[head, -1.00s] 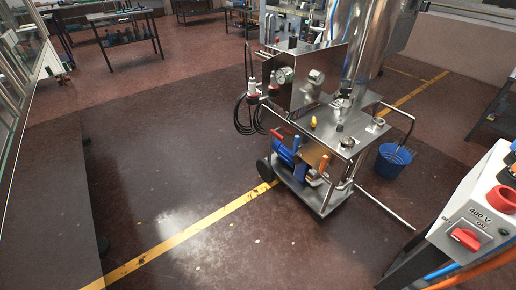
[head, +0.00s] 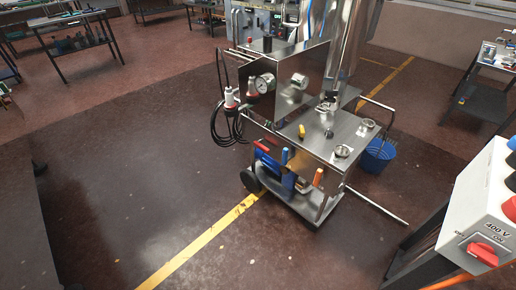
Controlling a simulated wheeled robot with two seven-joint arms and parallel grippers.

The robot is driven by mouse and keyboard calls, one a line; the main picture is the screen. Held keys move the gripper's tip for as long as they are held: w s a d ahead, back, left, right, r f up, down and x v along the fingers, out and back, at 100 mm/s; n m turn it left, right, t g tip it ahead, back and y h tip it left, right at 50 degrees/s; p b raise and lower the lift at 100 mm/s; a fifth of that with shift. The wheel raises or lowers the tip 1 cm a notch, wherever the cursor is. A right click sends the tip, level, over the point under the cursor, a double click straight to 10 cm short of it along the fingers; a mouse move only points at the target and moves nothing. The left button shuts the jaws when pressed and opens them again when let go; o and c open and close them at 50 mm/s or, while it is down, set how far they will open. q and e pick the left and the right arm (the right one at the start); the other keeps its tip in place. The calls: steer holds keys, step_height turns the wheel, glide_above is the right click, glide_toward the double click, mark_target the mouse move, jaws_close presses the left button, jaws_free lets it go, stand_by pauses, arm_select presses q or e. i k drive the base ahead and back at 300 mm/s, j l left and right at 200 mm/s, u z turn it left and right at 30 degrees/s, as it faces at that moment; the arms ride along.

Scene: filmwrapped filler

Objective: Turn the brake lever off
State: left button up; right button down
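A steel filler machine on a wheeled cart (head: 315,150) stands in the middle of the head view. Small levers show on it: a yellow one (head: 301,131) on its top, a blue one (head: 284,157) and an orange one (head: 318,177) low on its front. I cannot tell which, if any, is the brake lever. A grey power box marked 400 V (head: 478,215) stands at the right edge with a red rotary switch (head: 484,254). Neither of my grippers is in view.
A black cable (head: 226,125) hangs at the cart's left. A metal bar sticks out low at its right. Workbenches (head: 75,40) stand at the back. The floor in front and left is clear.

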mark_target(257, 144)
steer(key=i+j+u, duration=0.1)
steer(key=i+j, duration=0.15)
steer(key=i, duration=0.35)
steer(key=i+j+u, duration=0.1)
steer(key=i, duration=0.55)
steer(key=i+j+u, duration=0.1)
steer(key=i, duration=0.5)
steer(key=j, duration=0.1)
